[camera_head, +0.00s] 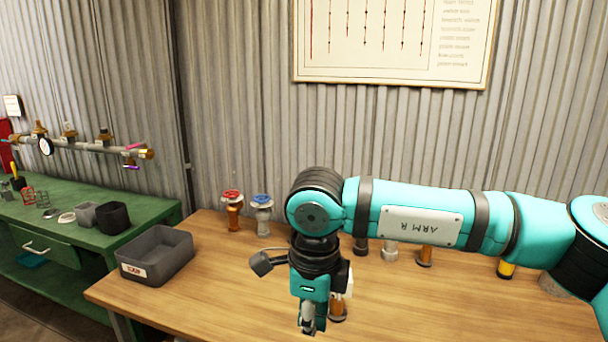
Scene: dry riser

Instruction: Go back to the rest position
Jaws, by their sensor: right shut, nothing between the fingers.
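My right arm comes in from the right and bends down at its wrist over the wooden table (220,290). My right gripper (308,325) points down near the table's front and is shut, with nothing seen held in it. My left gripper is not in view. A small brass-coloured fitting (338,308) stands on the table just right of the right gripper and is partly hidden by it.
A grey bin (155,257) stands at the table's left. Red-topped (232,210) and blue-topped (263,214) valves stand behind. More fittings stand partly behind my arm. A green bench (90,235) with pipework (85,144) is at left. The table's front left is clear.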

